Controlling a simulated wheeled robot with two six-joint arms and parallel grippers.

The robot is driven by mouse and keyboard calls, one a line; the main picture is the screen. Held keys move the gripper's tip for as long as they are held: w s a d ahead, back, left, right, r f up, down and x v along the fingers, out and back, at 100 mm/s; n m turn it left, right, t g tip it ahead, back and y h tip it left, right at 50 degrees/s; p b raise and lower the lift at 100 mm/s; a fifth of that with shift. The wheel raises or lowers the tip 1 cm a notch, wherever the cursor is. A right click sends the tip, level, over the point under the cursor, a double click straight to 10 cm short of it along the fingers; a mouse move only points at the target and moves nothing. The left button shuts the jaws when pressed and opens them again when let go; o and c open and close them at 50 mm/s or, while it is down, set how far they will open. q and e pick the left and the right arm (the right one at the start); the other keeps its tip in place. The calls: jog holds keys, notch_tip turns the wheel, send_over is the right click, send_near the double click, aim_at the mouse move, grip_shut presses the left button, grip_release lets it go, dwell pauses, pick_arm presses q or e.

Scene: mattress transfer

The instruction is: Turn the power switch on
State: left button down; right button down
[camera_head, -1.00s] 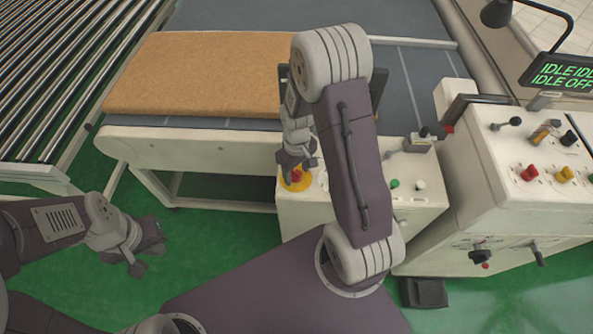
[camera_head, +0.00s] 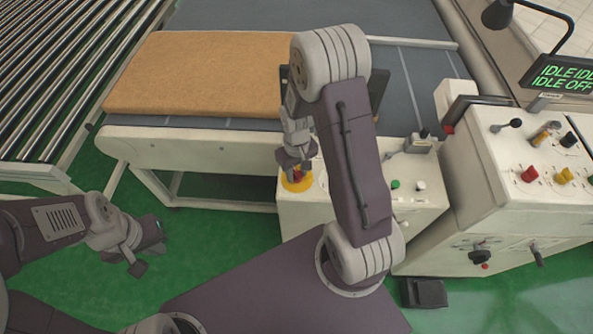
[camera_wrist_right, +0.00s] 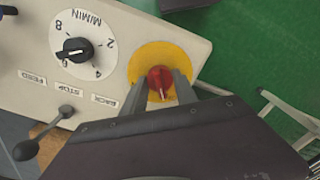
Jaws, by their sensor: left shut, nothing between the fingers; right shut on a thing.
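The power switch is a red knob (camera_wrist_right: 160,82) on a round yellow plate (camera_wrist_right: 146,60), on the corner of a cream control box. My right gripper (camera_wrist_right: 163,88) is shut on the red knob, with one finger on each side of it. In the head view the yellow plate (camera_head: 291,184) shows under the right gripper (camera_head: 298,172), which partly hides the red knob. The knob's white mark points toward the wrist in the right wrist view. My left gripper (camera_head: 147,258) is shut and empty, above the green floor at the lower left.
A black speed dial (camera_wrist_right: 77,50) and a lever (camera_wrist_right: 45,132) sit beside the switch. A brown mattress (camera_head: 205,75) lies on the conveyor behind. A larger console (camera_head: 540,190) and a green-lettered display reading IDLE (camera_head: 563,75) stand at right.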

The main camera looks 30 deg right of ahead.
jog(key=m, duration=0.4)
jog(key=shift+r+m+p, duration=0.1)
jog(key=shift+m+p, duration=0.2)
jog(key=shift+p, duration=0.05)
jog(key=m, duration=0.3)
jog(key=shift+m+p, duration=0.3)
jog(key=shift+m, duration=0.1)
jog(key=m, duration=0.4)
jog(key=shift+m+p, duration=0.35)
jog(key=shift+m, duration=1.25)
jog(key=c, duration=1)
grip_release()
jog(key=shift+s, duration=0.1)
jog(key=shift+o, duration=0.2)
